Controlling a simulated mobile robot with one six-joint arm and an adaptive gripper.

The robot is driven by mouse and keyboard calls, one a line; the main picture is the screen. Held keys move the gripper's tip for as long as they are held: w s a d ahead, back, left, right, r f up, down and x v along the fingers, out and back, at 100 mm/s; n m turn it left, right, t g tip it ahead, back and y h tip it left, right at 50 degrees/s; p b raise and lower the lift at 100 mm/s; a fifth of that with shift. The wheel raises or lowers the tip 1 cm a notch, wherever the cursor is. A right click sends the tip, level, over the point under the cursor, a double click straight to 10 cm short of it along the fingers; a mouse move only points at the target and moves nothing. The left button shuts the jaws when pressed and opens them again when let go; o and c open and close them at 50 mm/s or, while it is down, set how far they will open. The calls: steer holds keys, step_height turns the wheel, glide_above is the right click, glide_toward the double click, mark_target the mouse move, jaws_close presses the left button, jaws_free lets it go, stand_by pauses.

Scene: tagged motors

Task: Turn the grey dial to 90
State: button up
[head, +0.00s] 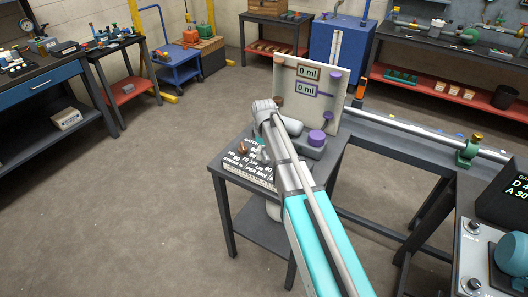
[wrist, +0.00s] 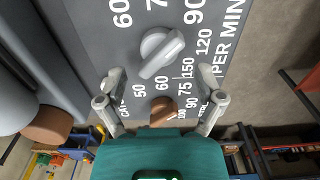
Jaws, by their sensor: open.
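The grey dial (wrist: 160,50) is on the dark panel (wrist: 100,22) in the wrist view, with white numbers around it. Its raised grip slants from lower left to upper right, the upper end facing roughly between 90 and 120. I cannot tell which end is the pointer. My gripper (wrist: 161,82) is open, its fingers apart below the dial on either side, holding nothing. A copper dial (wrist: 164,110) sits lower, between the fingers near the palm. In the head view my gripper (head: 262,106) hangs over the panel's table; my arm hides part of the panel.
Behind the panel (head: 238,172) stands a beige board (head: 283,80) with two 0 ml displays and a purple knob (head: 317,137) on a grey block. A rail bench with a green clamp (head: 467,153) lies right. Floor at left is clear.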

mark_target(264, 154)
steer(key=shift+r+p, duration=5.55)
steer(key=shift+r, duration=0.3)
steer(key=s+d+f+m+b, duration=0.1)
steer(key=s+d+m, duration=0.3)
steer(key=s, duration=0.7)
steer(key=s+d+f+m+b, duration=0.1)
steer(key=s+d+m, duration=0.4)
steer(key=s, duration=0.6)
steer(key=shift+s+d+m, duration=0.15)
steer(key=shift+s+m, duration=0.1)
steer(key=shift+m, duration=0.65)
steer(key=shift+f, duration=0.1)
